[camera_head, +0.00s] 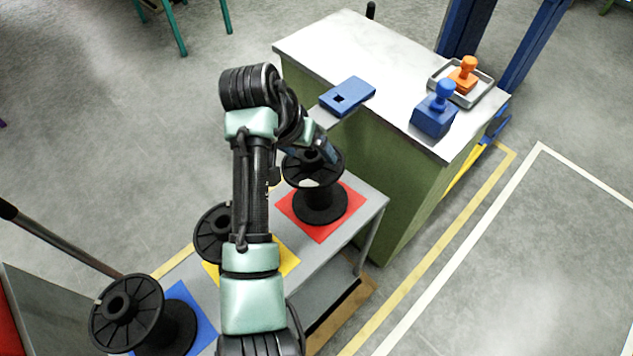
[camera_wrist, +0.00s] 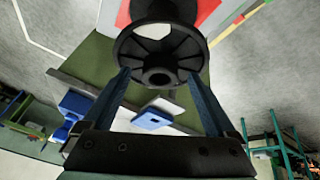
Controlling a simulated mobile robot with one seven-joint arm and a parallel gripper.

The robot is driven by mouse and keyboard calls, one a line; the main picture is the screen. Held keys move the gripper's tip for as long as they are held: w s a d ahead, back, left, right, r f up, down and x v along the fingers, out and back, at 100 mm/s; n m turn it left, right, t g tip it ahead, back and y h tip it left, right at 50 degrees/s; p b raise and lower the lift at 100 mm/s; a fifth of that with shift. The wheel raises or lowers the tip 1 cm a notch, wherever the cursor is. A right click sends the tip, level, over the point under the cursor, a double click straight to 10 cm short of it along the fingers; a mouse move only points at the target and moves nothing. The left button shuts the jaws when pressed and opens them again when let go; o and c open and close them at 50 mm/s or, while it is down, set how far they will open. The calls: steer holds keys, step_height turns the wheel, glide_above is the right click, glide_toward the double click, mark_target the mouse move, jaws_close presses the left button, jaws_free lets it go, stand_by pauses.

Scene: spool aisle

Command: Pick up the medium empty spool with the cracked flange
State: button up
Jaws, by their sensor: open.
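Three black spools stand on a grey bench: one on a red mat (camera_head: 340,228), one on a yellow mat (camera_head: 287,262), one on a blue mat (camera_head: 203,318). The spool on the red mat (camera_head: 320,203) has a light patch at its upper flange's front edge; I cannot tell whether it is a crack. My gripper (camera_head: 318,153) is over this spool's top. In the wrist view the spool (camera_wrist: 160,45) shows its flange and hub ahead of my open gripper (camera_wrist: 158,74), with a fingertip towards each side. The yellow-mat spool (camera_head: 211,232) is partly hidden by my arm. The blue-mat spool (camera_head: 127,312) is at lower left.
A green cabinet with a white top (camera_head: 365,55) stands behind the bench. It bears a blue plate (camera_head: 358,92), a blue stamp (camera_head: 436,113) and a tray (camera_head: 484,90) with an orange stamp (camera_head: 464,76). Open floor lies to the right.

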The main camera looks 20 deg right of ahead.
jaws_close()
stand_by(0.5)
